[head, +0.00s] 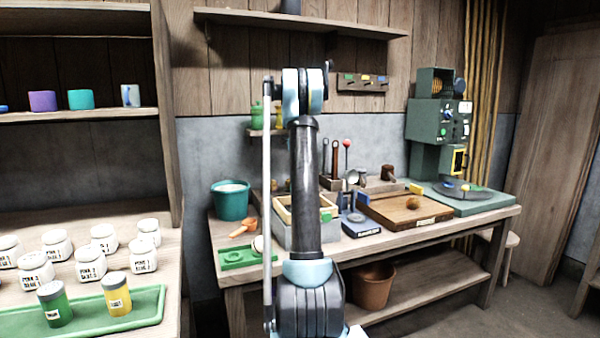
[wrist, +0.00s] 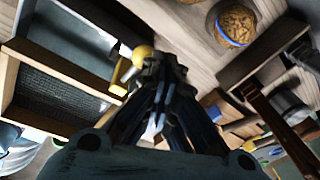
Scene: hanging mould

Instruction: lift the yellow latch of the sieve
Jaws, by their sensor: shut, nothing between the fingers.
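The sieve (wrist: 8,70) shows at the left of the wrist view as a wooden frame with dark mesh panels. The yellow latch (wrist: 121,76) is at its right edge, with a round yellow knob (wrist: 143,55) at its upper end. My gripper (wrist: 165,68) is shut and empty, its dark fingertips close to the right of the knob. I cannot tell whether they touch it. In the head view a light wooden frame on a grey box (head: 283,213) stands on the workbench, partly hidden by my arm. My gripper is hidden there.
A teal bucket (head: 231,200) and a green tray (head: 238,260) are left of the box. A wooden tray (head: 385,213) and a green machine (head: 437,125) are to the right. A round container with a blue rim (wrist: 232,42) is at the top of the wrist view.

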